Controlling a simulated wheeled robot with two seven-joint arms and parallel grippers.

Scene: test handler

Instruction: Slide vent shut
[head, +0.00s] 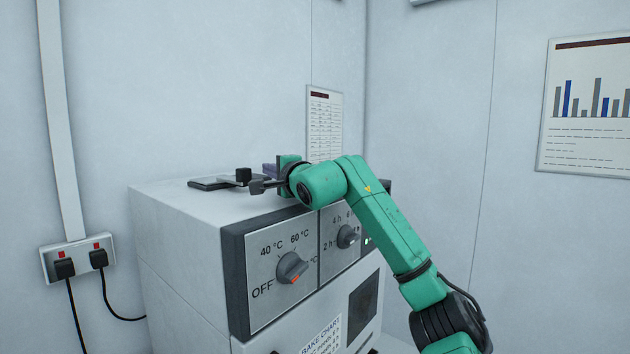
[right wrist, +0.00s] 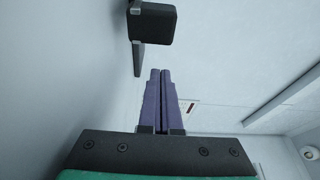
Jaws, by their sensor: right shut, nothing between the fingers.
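The vent is a flat dark slide plate (head: 208,184) on top of the white oven, with an upright black knob (head: 243,175) at its right end. The knob also shows as a dark block in the right wrist view (right wrist: 153,25), with the thin plate edge (right wrist: 138,58) beneath it. My right gripper (head: 268,168) is just right of the knob, low over the oven top. Its purple fingers (right wrist: 160,74) are shut together and empty, pointing toward the knob; a gap appears between tips and knob. The wrist partly hides the oven top. My left gripper is out of view.
The oven (head: 180,235) has a temperature dial (head: 292,267) and a timer dial (head: 348,236) on its front, below my right arm. A wall socket (head: 78,258) with two plugs is at left. A paper chart (head: 324,118) hangs behind. The oven top's left part is clear.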

